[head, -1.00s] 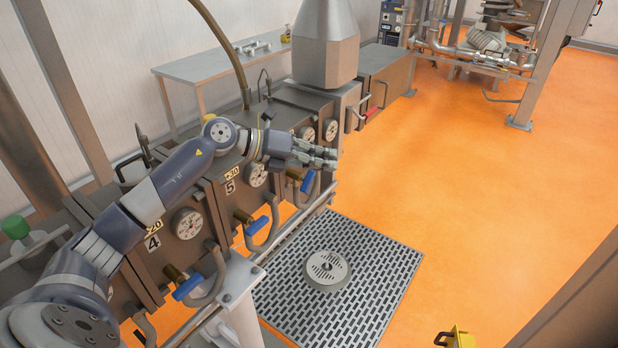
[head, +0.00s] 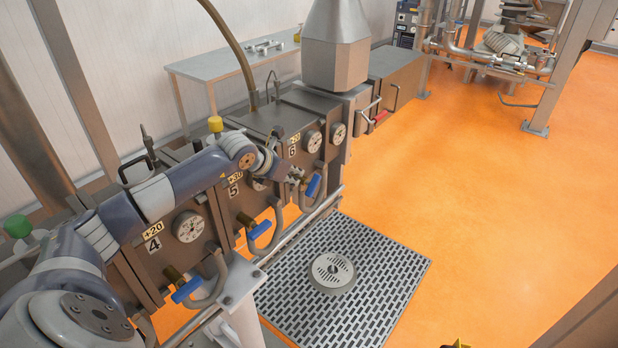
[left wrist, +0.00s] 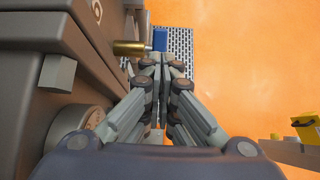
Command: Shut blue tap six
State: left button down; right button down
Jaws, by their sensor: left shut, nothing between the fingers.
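Blue tap six (head: 313,185) is a blue lever on the front of the machine, below the panel marked 6 (head: 292,150). My left gripper (head: 297,174) is shut and empty, just left of this lever in the head view. In the left wrist view the closed fingertips (left wrist: 157,62) point at the blue lever (left wrist: 160,39), with its brass valve body (left wrist: 130,47) to the left. The tips look very close to the lever; I cannot tell if they touch. The valve body is hidden by my gripper in the head view. My right gripper is not in view.
Similar blue taps stand under panel 5 (head: 259,229) and panel 4 (head: 186,290). A metal rail (head: 305,222) runs along the machine's front. A floor grate (head: 385,290) lies below. A yellow object (left wrist: 306,126) shows at right in the wrist view. The orange floor is open.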

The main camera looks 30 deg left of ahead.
aim_at(313, 183)
pick_arm(q)
jog(key=p+x, duration=0.2)
jog(key=x, duration=0.5)
jog(key=shift+w+d+r+p, duration=0.1)
jog(key=shift+d+p, duration=0.05)
jog(key=shift+p, duration=0.2)
jog(key=shift+x, duration=1.05)
